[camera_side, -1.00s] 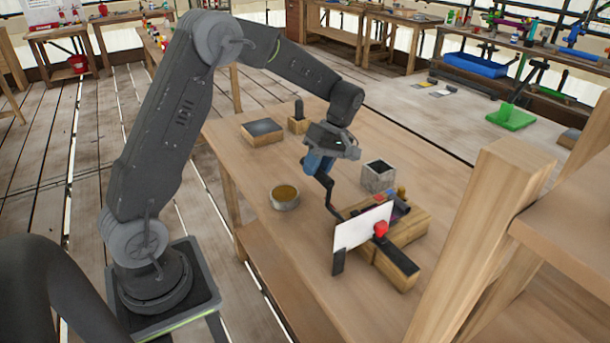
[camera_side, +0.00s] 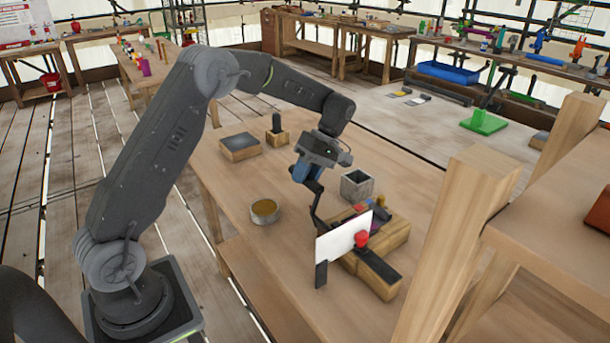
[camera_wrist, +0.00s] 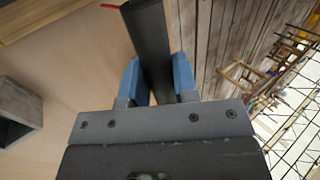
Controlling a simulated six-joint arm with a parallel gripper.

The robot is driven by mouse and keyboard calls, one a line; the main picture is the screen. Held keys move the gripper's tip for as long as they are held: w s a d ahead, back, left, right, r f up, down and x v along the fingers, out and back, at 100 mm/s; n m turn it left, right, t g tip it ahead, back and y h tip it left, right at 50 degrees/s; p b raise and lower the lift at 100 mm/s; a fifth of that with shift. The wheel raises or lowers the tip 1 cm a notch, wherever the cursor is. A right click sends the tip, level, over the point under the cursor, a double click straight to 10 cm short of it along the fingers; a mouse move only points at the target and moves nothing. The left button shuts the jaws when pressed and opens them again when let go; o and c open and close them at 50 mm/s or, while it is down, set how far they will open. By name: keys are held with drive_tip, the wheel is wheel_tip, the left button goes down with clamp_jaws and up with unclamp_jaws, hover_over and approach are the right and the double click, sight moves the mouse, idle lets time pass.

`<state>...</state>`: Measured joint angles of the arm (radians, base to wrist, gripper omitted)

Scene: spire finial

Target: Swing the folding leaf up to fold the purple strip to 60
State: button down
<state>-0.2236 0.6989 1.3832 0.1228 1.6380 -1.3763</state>
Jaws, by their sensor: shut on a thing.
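My gripper (camera_side: 306,173) has blue fingers and is shut on a dark bar, the handle (camera_wrist: 152,45), which shows between the fingers in the wrist view. In the side view the bent dark handle (camera_side: 316,208) runs down from the fingers to behind a white panel (camera_side: 343,238). The panel stands upright at the front of a wooden block (camera_side: 375,272), with a red knob (camera_side: 361,238) beside it. A small dark purple piece (camera_side: 380,215) shows behind the panel; I cannot tell whether it is the strip. The leaf and its angle are mostly hidden by the panel.
A grey open box (camera_side: 357,185) stands right of my gripper, and a round tin (camera_side: 265,211) stands to its left. A flat dark-topped block (camera_side: 240,146) and a wooden block with a dark peg (camera_side: 277,134) sit farther back. The front left bench is clear.

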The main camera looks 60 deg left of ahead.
drive_tip(key=c, duration=0.9)
unclamp_jaws()
drive_tip(key=shift+f, duration=0.35)
drive_tip(key=v, duration=0.7)
drive_tip(key=shift+r, duration=0.25)
drive_tip(key=shift+w, duration=0.15)
